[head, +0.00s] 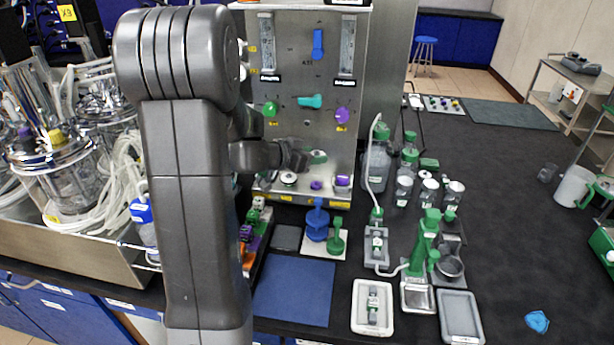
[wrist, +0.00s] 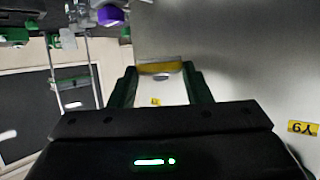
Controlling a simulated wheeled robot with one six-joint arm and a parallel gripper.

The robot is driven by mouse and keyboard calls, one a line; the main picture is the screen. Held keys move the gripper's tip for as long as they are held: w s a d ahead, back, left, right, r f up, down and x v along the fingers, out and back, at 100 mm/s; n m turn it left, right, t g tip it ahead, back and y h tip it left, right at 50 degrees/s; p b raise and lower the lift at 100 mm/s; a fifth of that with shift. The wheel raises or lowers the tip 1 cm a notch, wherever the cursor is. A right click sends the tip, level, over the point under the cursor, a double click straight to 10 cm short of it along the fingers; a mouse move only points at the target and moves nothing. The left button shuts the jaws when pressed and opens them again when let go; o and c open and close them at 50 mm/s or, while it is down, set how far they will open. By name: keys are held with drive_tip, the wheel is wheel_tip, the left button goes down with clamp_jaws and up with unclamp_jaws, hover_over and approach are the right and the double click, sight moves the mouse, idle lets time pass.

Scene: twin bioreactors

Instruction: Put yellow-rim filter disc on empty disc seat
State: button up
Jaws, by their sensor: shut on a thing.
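In the wrist view my gripper (wrist: 160,82) has its two green fingers on either side of a pale piece with a yellow edge, the yellow-rim filter disc (wrist: 160,67). It is shut on the disc, which shows nearly edge-on. In the head view my gripper (head: 300,157) is in front of the lower part of the steel panel, above its ledge. The disc cannot be made out there. On the ledge below are a round white-topped fitting (head: 288,178) and purple-topped fittings (head: 342,180). I cannot tell which place is the empty disc seat.
The steel panel (head: 290,130) carries coloured knobs and two flow tubes. Green-capped bottles (head: 376,160) stand right of the panel. Glass vessels with tubing (head: 60,165) crowd the left. The far right bench is mostly clear.

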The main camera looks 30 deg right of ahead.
sight(311, 189)
wheel_tip(311, 189, down, 8)
drive_tip(key=shift+f+b, duration=0.1)
drive_tip(key=shift+b, duration=0.4)
drive_tip(key=shift+f, duration=0.1)
drive_tip(key=o, duration=1)
drive_tip(key=shift+c, duration=0.2)
drive_tip(key=v, duration=0.7)
drive_tip(key=shift+a+r, duration=0.2)
drive_tip(key=shift+a, duration=0.05)
drive_tip(key=shift+s, duration=0.15)
